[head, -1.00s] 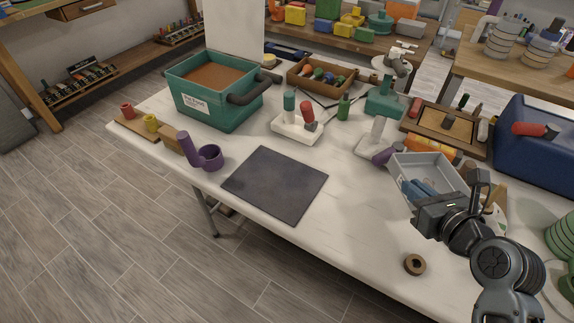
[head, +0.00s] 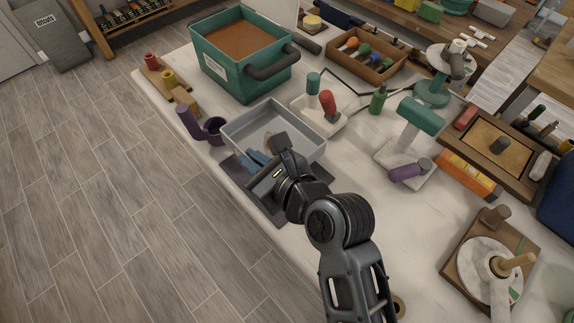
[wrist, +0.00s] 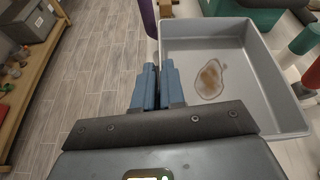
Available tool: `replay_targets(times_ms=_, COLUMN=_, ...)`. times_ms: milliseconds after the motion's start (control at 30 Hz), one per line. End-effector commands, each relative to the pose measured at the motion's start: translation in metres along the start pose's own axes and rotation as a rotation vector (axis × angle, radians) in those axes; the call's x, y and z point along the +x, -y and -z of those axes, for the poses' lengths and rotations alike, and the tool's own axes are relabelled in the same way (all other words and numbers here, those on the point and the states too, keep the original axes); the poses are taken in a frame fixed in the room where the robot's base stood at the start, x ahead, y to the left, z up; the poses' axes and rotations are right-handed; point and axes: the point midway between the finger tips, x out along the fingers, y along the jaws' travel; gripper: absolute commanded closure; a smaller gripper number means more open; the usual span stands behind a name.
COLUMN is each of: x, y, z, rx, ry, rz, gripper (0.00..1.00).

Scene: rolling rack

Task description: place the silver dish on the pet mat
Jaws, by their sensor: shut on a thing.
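The silver dish (head: 302,132) is a grey rectangular tray with a brown stain inside; it also shows in the wrist view (wrist: 245,50). My gripper (head: 258,160) is shut on the dish's near wall. In the wrist view, its blue fingers (wrist: 158,88) are together at the dish's left edge. The dark pet mat (head: 233,168) lies flat on the white table, partly hidden below the dish and my gripper. The dish is over the mat's far part in the picture. I cannot tell whether it touches the mat.
A purple holder (head: 205,128) stands close to the left of the dish. A teal bin (head: 235,65) is behind it, and a white stand with red and green handles (head: 328,108) is behind right. The table's front edge runs close to the mat's left side.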

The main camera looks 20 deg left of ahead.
Motion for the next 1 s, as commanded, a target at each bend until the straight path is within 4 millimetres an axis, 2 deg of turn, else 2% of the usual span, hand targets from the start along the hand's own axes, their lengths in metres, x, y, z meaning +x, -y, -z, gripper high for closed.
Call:
replay_targets(times_ms=233, x=0.017, y=-0.006, z=0.04, rx=0.001, ry=-0.002, rz=-0.002, gripper=1.0)
replay_targets(times_ms=500, x=0.025, y=-0.008, z=0.059, rx=-0.001, ry=0.0, rz=-0.001, gripper=1.0)
replay_targets(times_ms=700, x=0.035, y=-0.011, z=0.083, rx=0.001, ry=0.0, rz=-0.001, gripper=1.0)
replay_targets(times_ms=1000, x=0.036, y=-0.011, z=0.087, rx=-0.001, ry=0.0, rz=0.001, gripper=1.0)
